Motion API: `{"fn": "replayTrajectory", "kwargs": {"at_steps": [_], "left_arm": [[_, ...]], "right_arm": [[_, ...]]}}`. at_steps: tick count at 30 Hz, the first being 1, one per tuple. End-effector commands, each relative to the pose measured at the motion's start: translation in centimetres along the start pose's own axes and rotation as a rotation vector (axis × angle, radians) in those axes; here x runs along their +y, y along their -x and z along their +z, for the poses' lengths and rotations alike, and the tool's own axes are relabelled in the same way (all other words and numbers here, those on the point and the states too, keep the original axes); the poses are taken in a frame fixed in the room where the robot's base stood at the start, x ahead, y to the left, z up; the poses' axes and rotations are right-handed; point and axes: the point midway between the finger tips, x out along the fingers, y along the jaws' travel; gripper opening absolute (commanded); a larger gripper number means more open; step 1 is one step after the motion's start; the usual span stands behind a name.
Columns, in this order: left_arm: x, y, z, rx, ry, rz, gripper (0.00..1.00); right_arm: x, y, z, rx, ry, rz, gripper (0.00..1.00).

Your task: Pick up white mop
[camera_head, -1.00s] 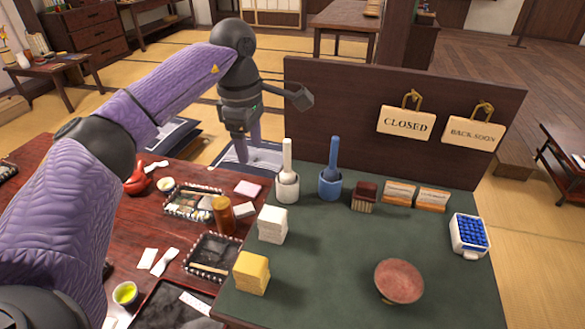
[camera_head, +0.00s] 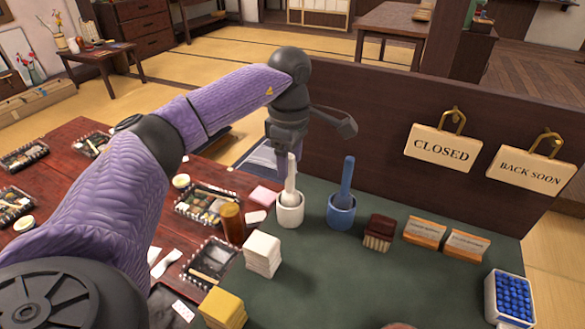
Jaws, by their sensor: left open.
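The white mop (camera_head: 291,192) stands in a white holder (camera_head: 290,213) on the dark green table top, left of the blue mop (camera_head: 346,180) in its blue holder. My right gripper is out of view.
A dark wooden board with CLOSED (camera_head: 441,149) and BACK SOON (camera_head: 528,168) signs rises behind the table. A brush (camera_head: 379,232), orange-and-white boxes (camera_head: 425,236), white blocks (camera_head: 262,255) and yellow blocks (camera_head: 222,308) stand nearby. The green middle is clear.

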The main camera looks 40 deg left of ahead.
Motion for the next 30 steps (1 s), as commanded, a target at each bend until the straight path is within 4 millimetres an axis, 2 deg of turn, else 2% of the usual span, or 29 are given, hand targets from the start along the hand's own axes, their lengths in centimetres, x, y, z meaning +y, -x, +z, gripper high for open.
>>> {"fn": "replayTrajectory", "kwargs": {"at_steps": [1, 2, 8, 11, 18, 28, 30], "left_arm": [[-0.03, -1.7, -0.03, 0.002, 0.0, -0.006, 0.66], [-0.05, -2.14, -0.05, 0.003, 0.0, -0.006, 0.66], [-0.03, -2.09, -0.04, 0.0, 0.0, 0.0, 0.66], [-0.03, -2.06, -0.04, 0.0, 0.0, 0.0, 0.49], [-0.03, -2.06, -0.03, 0.001, 0.0, 0.0, 0.0], [-0.03, -2.04, -0.03, 0.0, 0.0, 0.0, 0.0], [-0.03, -1.47, -0.02, 0.0, 0.0, 0.001, 0.0]], "right_arm": [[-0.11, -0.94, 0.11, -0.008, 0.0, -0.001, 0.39], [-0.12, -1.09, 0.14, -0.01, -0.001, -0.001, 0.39], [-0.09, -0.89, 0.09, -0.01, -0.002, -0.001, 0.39], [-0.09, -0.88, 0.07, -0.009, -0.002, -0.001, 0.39], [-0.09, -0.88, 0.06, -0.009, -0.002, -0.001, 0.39], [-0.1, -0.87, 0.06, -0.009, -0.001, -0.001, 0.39], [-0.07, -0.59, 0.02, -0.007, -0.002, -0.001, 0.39]]}}
